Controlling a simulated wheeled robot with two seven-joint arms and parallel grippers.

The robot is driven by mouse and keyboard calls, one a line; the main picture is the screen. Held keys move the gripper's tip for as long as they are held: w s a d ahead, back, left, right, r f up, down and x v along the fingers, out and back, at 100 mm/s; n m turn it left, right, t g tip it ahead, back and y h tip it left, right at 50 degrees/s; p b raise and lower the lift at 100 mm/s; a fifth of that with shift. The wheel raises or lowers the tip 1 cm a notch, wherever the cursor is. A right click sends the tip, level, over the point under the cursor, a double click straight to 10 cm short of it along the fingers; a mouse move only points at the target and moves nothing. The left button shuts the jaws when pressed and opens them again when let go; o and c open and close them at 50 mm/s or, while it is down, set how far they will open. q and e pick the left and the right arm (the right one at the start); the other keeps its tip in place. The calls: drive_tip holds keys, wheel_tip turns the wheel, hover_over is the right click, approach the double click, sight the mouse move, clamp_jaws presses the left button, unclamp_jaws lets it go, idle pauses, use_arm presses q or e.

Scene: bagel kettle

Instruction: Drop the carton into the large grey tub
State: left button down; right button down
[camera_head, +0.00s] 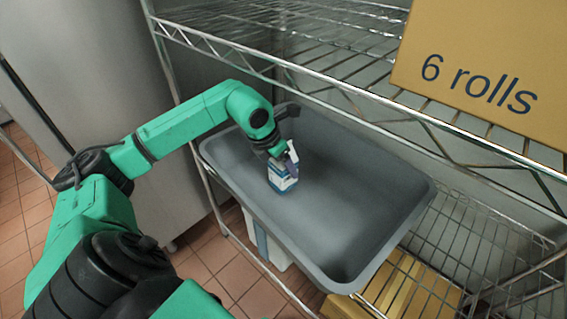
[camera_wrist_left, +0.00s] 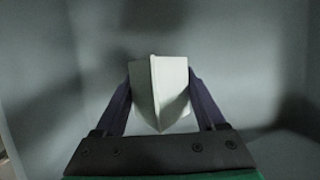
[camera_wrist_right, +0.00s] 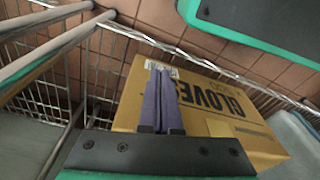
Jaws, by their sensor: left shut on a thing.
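The large grey tub (camera_head: 345,245) sits on a wire shelf, its open top facing up. My left gripper (camera_head: 289,160) reaches over its rim and points down inside it. It is shut on the carton (camera_head: 282,182), a small white and blue box, near the tub's left wall. In the left wrist view the carton's pale gabled top (camera_wrist_left: 160,90) is between the two fingers, with grey tub walls around. I cannot tell whether the carton touches the tub floor. My right gripper (camera_wrist_right: 162,75) has its fingers together and shows only in the right wrist view.
A large cardboard box marked "6 rolls" (camera_head: 490,75) stands on the upper wire shelf (camera_head: 345,90) to the right. A cardboard box marked "GLOVES" (camera_wrist_right: 215,110) lies beyond my right gripper. A white container (camera_head: 262,240) is below the tub. Tiled floor lies at left.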

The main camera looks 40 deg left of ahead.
sight(275, 165)
use_arm(q)
drive_tip(key=shift+f+b, duration=0.35)
drive_tip(key=shift+f, duration=0.05)
unclamp_jaws()
use_arm(e)
drive_tip(key=shift+w+a+r, duration=0.1)
drive_tip(key=shift+a+r, duration=0.1)
drive_tip(key=shift+r, duration=0.65)
use_arm(q)
drive_tip(key=shift+r, duration=0.1)
drive_tip(key=shift+r+p, duration=0.25)
drive_tip(key=shift+p, duration=0.05)
drive_tip(key=v, duration=0.2)
drive_tip(key=shift+r+p, duration=0.35)
drive_tip(key=shift+r, duration=0.05)
drive_tip(key=v, duration=0.5)
drive_tip(key=shift+s, duration=0.1)
use_arm(e)
drive_tip(key=shift+s+d+f, duration=0.15)
drive_tip(key=shift+d+f, duration=0.05)
drive_tip(key=shift+f, duration=0.45)
drive_tip(key=shift+s+d+f, duration=0.15)
drive_tip(key=shift+f, duration=0.45)
